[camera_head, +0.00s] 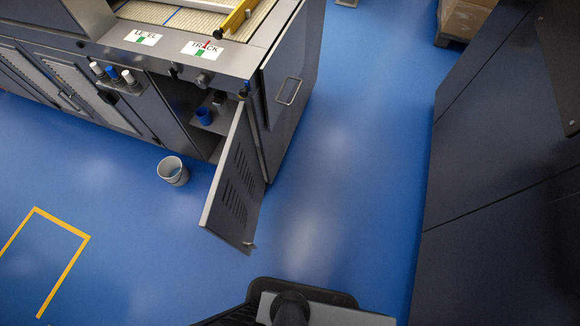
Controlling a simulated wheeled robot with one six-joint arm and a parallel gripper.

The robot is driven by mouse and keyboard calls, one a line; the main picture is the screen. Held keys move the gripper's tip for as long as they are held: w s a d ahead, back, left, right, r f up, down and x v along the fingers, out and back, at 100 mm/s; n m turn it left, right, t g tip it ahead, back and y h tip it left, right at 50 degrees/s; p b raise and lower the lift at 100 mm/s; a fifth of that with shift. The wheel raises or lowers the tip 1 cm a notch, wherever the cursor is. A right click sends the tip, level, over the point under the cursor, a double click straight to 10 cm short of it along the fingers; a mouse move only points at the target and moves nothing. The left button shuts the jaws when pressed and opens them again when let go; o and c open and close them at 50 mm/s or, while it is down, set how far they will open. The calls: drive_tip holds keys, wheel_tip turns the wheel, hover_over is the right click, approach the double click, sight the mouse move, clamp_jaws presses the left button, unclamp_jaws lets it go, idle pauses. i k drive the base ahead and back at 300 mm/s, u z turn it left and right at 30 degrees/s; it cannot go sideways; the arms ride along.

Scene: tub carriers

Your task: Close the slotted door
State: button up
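The slotted door (238,182) is a grey panel with rows of dark slots. It stands open, swung out from the front of the grey machine cabinet (287,100) over the blue floor. A small light fitting, perhaps its latch or handle, shows at its lower free corner. The door hides part of this compartment. My gripper is not in view; only parts of my own body show at the bottom edge.
A grey bucket (172,170) stands on the floor left of the door. Bottles (112,74) sit in a rack on the cabinet front. Tall dark panels (500,190) bound the right side. Blue floor (340,170) is clear between door and panels. Yellow tape (62,222) marks the floor left.

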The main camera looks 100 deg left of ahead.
sight(231, 212)
drive_tip(key=i, duration=0.25)
drive_tip(key=u, duration=4.15)
drive_tip(key=i, duration=0.5)
drive_tip(key=u, duration=0.1)
drive_tip(key=k, duration=0.5)
drive_tip(key=u, duration=3)
drive_tip(key=i, duration=0.55)
drive_tip(key=z, duration=2.65)
